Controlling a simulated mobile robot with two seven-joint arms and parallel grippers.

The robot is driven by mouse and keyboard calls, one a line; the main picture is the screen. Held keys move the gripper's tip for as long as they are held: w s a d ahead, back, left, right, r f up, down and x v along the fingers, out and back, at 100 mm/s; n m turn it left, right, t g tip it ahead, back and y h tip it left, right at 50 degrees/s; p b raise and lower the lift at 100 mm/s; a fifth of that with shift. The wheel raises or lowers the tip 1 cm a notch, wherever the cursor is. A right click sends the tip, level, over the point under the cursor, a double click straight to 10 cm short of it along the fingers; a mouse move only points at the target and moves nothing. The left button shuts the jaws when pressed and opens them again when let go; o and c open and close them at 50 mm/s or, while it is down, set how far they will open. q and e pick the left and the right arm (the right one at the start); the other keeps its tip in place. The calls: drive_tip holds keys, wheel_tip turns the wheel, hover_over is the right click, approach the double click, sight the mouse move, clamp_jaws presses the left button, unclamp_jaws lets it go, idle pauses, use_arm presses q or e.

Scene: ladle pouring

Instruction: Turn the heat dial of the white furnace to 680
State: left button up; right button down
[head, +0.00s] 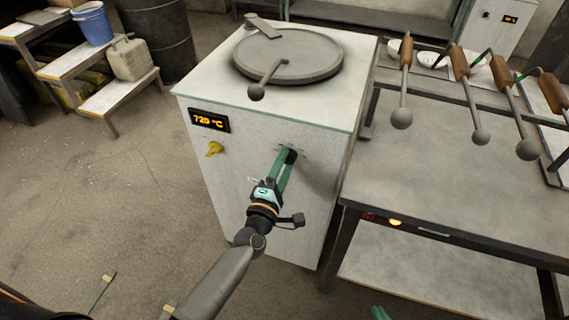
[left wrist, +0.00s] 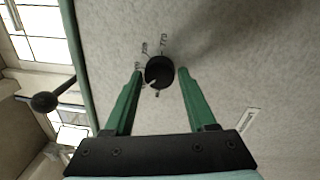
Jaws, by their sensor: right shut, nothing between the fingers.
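The white furnace (head: 262,185) stands in the middle of the head view, and its display (head: 209,120) reads 720 °C in orange. The heat dial (left wrist: 159,72) is a small black knob on the front wall, with markings around it and a pale pointer mark toward its lower left. My left gripper (head: 284,163) is open at the dial, with a green finger on each side and a visible gap to the knob in the left wrist view (left wrist: 160,75). In the head view the fingers mostly hide the dial. My right gripper (head: 380,313) is shut; only its green tip shows at the bottom edge.
A round lid (head: 288,56) with a ball-ended handle tops the furnace. Steps with a blue bucket (head: 92,22) stand back left.

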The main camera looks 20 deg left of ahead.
use_arm(q)
drive_tip(key=shift+o, duration=1.4)
drive_tip(key=s, duration=1.2)
drive_tip(key=shift+s+a+f, duration=0.2)
drive_tip(key=shift+s+f, duration=0.05)
drive_tip(key=shift+f, duration=0.15)
